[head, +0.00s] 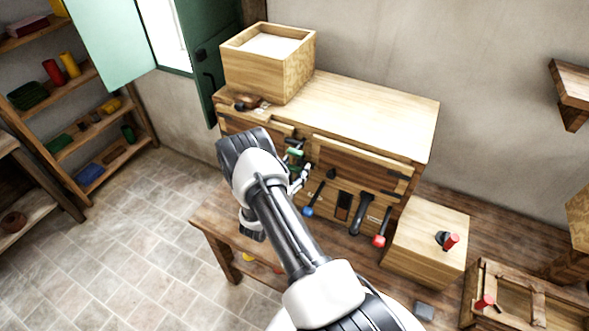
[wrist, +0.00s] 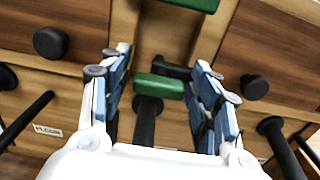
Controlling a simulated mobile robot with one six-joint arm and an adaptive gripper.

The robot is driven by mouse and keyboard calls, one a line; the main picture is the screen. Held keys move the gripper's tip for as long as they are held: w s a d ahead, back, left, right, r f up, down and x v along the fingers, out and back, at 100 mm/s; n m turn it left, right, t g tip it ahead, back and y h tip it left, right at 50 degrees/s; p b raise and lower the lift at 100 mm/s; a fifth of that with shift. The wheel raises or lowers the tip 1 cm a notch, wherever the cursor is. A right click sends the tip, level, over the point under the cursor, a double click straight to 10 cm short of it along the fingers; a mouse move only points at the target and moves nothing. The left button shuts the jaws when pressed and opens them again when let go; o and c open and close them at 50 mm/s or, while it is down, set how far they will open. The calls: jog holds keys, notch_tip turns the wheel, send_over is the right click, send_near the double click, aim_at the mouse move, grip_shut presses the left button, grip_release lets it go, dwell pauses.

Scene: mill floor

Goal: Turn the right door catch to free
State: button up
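The wooden cabinet (head: 375,110) has a left door and a right door (head: 350,165) with dark hinges. In the wrist view a green-ended black handle (wrist: 160,87) stands in the strip between the doors; I cannot tell for sure that it is the right door catch. A second green piece (wrist: 185,3) is cut off at the top edge. My gripper (wrist: 160,62) is open, with one finger on each side of the green-ended handle and gaps visible on both sides. In the head view my gripper (head: 299,177) is partly hidden by my arm.
Black knobs sit left (wrist: 50,42) and right (wrist: 254,87) of my fingers. Below the right door hang a blue-ended lever (head: 308,211), a black handle (head: 361,214) and a red-ended lever (head: 379,240). A wooden box (head: 262,75) stands on top. A block with a red-handled part (head: 450,241) stands right.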

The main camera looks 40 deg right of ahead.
jog(key=c, duration=0.8)
jog(key=shift+c, duration=0.2)
jog(key=shift+f+m+b, duration=0.1)
jog(key=shift+m+b, duration=0.2)
jog(key=shift+b, duration=0.2)
jog(key=shift+f+m+b, duration=0.1)
jog(key=shift+m+b, duration=0.95)
jog(key=shift+m, duration=0.05)
jog(key=m+b, duration=0.4)
jog(key=shift+b, duration=0.3)
jog(key=m+b, duration=0.4)
jog(key=b, duration=0.1)
jog(key=shift+s+f+m, duration=0.1)
jog(key=shift+m, duration=0.2)
jog(key=shift+m+b, duration=1.2)
jog(key=shift+b, duration=0.05)
